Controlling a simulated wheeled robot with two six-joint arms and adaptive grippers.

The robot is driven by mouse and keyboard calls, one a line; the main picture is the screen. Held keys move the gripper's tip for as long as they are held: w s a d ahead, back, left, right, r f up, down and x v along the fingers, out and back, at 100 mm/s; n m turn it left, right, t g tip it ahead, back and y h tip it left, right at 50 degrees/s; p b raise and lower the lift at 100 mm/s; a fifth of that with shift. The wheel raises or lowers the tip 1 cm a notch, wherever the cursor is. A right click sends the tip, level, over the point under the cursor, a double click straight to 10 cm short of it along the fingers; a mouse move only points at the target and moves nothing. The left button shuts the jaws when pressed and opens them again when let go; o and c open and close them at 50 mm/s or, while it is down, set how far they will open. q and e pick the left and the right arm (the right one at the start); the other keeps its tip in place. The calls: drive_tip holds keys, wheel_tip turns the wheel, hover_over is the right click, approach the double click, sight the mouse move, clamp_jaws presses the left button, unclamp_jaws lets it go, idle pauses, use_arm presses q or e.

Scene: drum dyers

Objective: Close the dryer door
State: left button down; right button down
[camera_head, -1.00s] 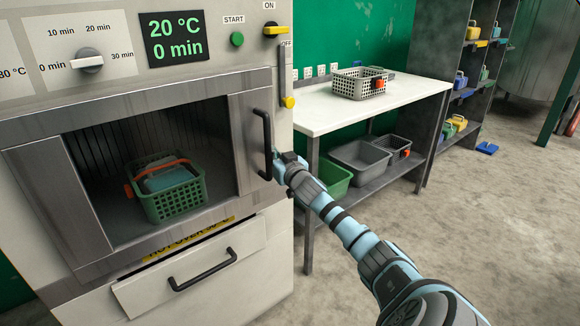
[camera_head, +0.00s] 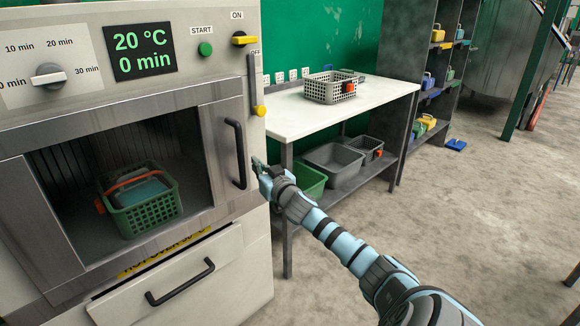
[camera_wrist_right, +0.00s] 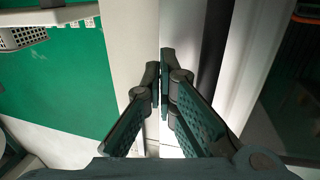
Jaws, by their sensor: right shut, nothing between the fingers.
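The dryer (camera_head: 190,22) stands at the left of the head view, with its chamber opening uncovered. The dryer door (camera_head: 209,126) is a grey metal panel at the right side of the opening. It bears a black vertical handle (camera_head: 236,152). My right gripper (camera_head: 257,167) is shut and empty, just right of the handle with a small gap between them in the picture. In the right wrist view its closed fingertips (camera_wrist_right: 164,60) point at a pale surface, with a dark vertical bar, probably the handle (camera_wrist_right: 213,50), to their right. My left gripper is not in view.
A green basket (camera_head: 150,218) with an orange handle sits inside the chamber. An open-looking drawer (camera_head: 170,275) is below. A white table (camera_head: 300,115) with a grey basket (camera_head: 330,88) stands to the right, with bins underneath.

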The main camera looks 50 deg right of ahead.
drive_tip(key=d+v, duration=0.1)
drive_tip(key=v, duration=0.8)
drive_tip(key=shift+s+d+f, duration=0.15)
drive_tip(key=shift+s+d, duration=0.05)
drive_tip(key=shift+d, duration=0.1)
